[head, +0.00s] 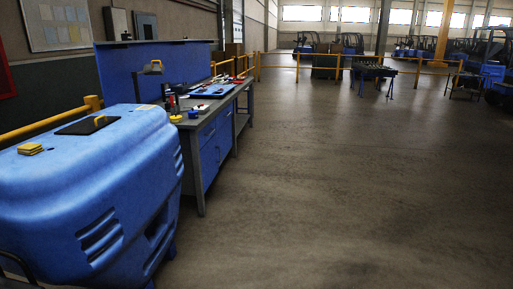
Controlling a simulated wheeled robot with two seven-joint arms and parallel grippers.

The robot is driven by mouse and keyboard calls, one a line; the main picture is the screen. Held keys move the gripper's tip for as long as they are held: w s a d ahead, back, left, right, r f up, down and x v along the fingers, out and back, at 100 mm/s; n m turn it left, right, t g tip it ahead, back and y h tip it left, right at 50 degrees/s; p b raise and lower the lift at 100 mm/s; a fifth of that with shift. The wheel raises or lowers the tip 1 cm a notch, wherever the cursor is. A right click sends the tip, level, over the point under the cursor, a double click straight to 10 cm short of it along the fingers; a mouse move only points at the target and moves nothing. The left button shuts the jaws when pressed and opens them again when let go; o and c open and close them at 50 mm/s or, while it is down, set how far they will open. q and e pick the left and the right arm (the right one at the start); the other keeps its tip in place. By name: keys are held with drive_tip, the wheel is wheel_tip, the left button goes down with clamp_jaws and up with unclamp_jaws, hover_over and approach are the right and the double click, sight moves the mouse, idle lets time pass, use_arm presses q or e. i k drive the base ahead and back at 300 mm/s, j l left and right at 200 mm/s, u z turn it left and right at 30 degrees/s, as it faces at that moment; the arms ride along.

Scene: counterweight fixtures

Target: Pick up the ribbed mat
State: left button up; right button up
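A flat dark mat (76,128) lies on top of the big blue counterweight-like body (60,185) at the left. Ribs cannot be made out on it at this size. A small yellow object (100,121) is at its right part, on it or just behind it; I cannot tell which. A small stack of yellow pieces (31,149) lies on the same blue top, left of the mat and apart from it. Neither of my grippers is in view.
A workbench (200,125) with blue drawers, tools and a blue tray (213,91) stands beyond the blue body. Yellow railings (275,67) run behind. A dark table (373,70) and forklifts stand far back. The floor (340,180) at centre and right is clear.

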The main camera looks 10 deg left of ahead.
sight(88, 126)
drive_tip(key=i+u, duration=0.15)
drive_tip(key=i, duration=0.45)
drive_tip(key=i+u, duration=0.15)
drive_tip(key=i, duration=0.4)
drive_tip(key=i+l+u, duration=0.2)
drive_tip(key=i, duration=0.4)
drive_tip(key=i+l+u, duration=0.15)
drive_tip(key=i, duration=0.4)
